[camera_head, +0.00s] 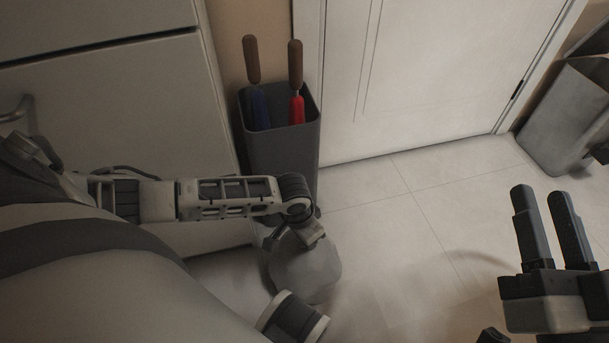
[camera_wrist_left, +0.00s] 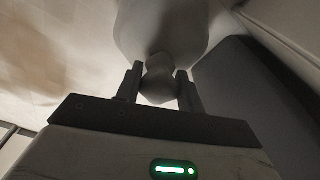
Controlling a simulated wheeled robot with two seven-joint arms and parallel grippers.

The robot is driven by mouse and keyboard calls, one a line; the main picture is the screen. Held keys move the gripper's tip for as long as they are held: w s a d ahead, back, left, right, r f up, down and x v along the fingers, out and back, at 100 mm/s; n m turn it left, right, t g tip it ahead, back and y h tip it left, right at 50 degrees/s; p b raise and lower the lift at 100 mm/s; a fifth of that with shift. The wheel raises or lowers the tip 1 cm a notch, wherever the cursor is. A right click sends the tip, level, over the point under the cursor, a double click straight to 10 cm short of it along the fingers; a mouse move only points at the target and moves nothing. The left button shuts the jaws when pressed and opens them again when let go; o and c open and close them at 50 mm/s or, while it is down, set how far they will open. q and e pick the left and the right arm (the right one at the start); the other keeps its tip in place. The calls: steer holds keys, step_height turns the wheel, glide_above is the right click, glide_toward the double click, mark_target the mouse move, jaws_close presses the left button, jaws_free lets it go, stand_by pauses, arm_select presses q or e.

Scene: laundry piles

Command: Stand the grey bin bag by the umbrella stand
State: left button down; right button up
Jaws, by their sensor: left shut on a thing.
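The grey bin bag (camera_head: 305,268) is at the front of the umbrella stand (camera_head: 282,150), low over the pale floor and roughly upright. I cannot tell whether its base touches the floor. My left gripper (camera_head: 308,236) is above it. In the left wrist view the left gripper's fingers (camera_wrist_left: 160,84) are shut on the knotted neck of the bag (camera_wrist_left: 160,30). The umbrella stand is a dark grey square bin holding a blue and a red umbrella with brown handles. My right gripper (camera_head: 543,195) is open and empty at the right.
A white cabinet (camera_head: 110,90) stands left of the umbrella stand. A white door (camera_head: 430,70) is behind on the right. A grey container (camera_head: 568,115) stands at the far right. The tiled floor (camera_head: 400,220) between the bag and my right gripper is clear.

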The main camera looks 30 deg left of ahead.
arm_select(q)
steer(key=shift+w, duration=0.1)
steer(key=c, duration=0.9)
jaws_free()
steer(key=shift+f, duration=0.1)
steer(key=shift+r, duration=0.45)
steer(key=r+p, duration=0.2)
steer(key=r, duration=0.1)
steer(key=s+r+p, duration=0.1)
steer(key=r, duration=0.1)
steer(key=shift+a+p, duration=0.1)
steer(key=shift+p, duration=0.2)
steer(key=r+p, duration=0.1)
steer(key=r, duration=0.1)
steer(key=r+p, duration=0.1)
steer(key=r, duration=0.1)
steer(key=s+r+p, duration=0.1)
steer(key=r, duration=0.1)
steer(key=shift+a+r, duration=0.15)
arm_select(e)
step_height(320, 180, down, 6)
steer(key=s+m+g+h, duration=0.1)
steer(key=s+g+h, duration=0.1)
steer(key=g, duration=0.2)
steer(key=shift+s+r+m+h, duration=0.2)
steer(key=shift+m+h, duration=0.1)
steer(key=shift+m, duration=0.1)
